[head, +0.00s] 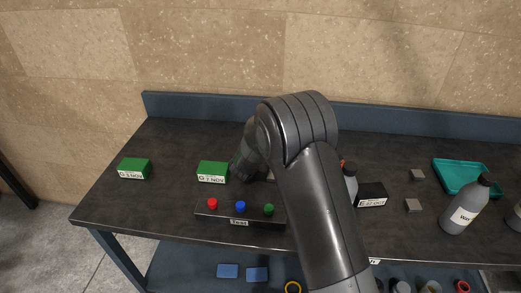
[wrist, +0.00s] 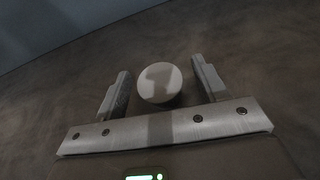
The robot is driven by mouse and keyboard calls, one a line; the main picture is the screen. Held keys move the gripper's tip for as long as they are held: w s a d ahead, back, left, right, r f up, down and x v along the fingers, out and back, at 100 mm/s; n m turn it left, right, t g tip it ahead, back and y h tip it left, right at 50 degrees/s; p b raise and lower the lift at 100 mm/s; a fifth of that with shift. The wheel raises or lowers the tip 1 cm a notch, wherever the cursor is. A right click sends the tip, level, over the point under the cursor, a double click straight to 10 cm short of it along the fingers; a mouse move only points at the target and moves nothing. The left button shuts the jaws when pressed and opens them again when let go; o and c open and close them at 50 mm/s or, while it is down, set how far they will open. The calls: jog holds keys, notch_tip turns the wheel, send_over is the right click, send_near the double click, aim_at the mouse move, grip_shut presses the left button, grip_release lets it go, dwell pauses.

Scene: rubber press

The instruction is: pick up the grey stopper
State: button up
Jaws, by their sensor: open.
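In the wrist view the grey stopper (wrist: 159,84) shows as a pale round top on the dark bench. My gripper (wrist: 163,88) is open, with one finger on each side of the stopper. A small gap shows between each finger and the stopper, so it looks unheld. In the head view my arm covers the gripper and most of the spot where it works, and I cannot make out the stopper there.
On the bench (head: 150,198) stand two green boxes (head: 134,168), a panel (head: 215,216) with red, blue and green buttons, a black labelled box (head: 371,195), grey bottles (head: 465,208), small grey blocks (head: 413,205) and a teal tray (head: 438,164). The front left is clear.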

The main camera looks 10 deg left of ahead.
jog(key=shift+c, duration=0.5)
jog(key=c, duration=0.9)
jog(key=shift+r, duration=0.15)
jog(key=shift+c, duration=0.2)
